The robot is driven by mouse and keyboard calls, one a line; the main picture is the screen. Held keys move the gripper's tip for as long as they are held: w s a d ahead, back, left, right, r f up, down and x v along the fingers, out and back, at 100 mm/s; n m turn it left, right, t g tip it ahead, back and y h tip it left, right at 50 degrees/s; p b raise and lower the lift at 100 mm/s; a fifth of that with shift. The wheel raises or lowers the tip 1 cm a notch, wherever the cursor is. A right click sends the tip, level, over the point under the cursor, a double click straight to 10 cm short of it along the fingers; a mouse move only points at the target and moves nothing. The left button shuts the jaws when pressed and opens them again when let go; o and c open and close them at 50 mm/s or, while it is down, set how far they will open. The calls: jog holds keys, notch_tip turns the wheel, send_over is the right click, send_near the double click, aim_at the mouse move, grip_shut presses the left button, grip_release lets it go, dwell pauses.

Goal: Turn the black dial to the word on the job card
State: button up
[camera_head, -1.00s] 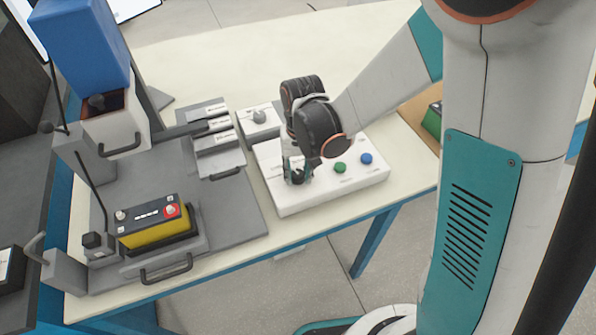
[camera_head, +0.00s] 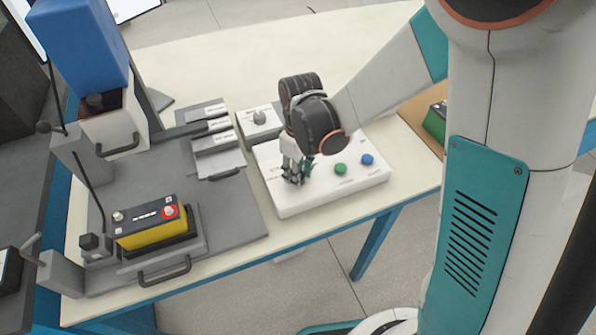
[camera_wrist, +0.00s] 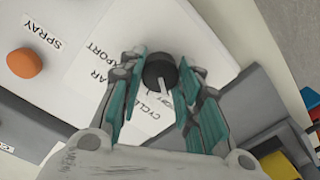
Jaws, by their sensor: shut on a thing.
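The black dial (camera_wrist: 158,72) sits on the white control box and shows in the wrist view between my fingers. Printed words ring it, partly cut or covered; "CYCLE" and parts of others, such as "PORT", can be read. A pale pointer mark on the dial points down in that view, near a partly hidden word by "CYCLE". My gripper (camera_head: 294,174) is shut on the dial, with a teal finger on each side of it in the wrist view. In the head view my gripper hides the dial. I cannot make out a job card's word.
The white box (camera_head: 312,205) has a green button (camera_head: 340,169) and a blue button (camera_head: 366,159). An orange button (camera_wrist: 25,62) labelled "SPRAY" shows in the wrist view. A battery (camera_head: 148,232) stands in a grey fixture on the left. A grey knob (camera_head: 260,117) is behind.

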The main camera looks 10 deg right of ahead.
jog(key=shift+n, duration=0.3)
jog(key=o, duration=1)
jog(key=shift+o, duration=0.2)
notch_tip(320, 180, up, 12)
jog(key=shift+d, duration=0.15)
jog(key=shift+w, duration=0.1)
jog(key=s+d+r+m+t, duration=0.3)
jog(key=s+d+m, duration=0.2)
jog(key=s+d, duration=0.1)
jog(key=s+d+r+m+t, duration=0.4)
jog(key=s+d+m, duration=0.1)
jog(key=s+d, duration=0.2)
jog(key=shift+s+d+r, duration=0.15)
jog(key=shift+d+r, duration=0.05)
jog(key=shift+d, duration=0.25)
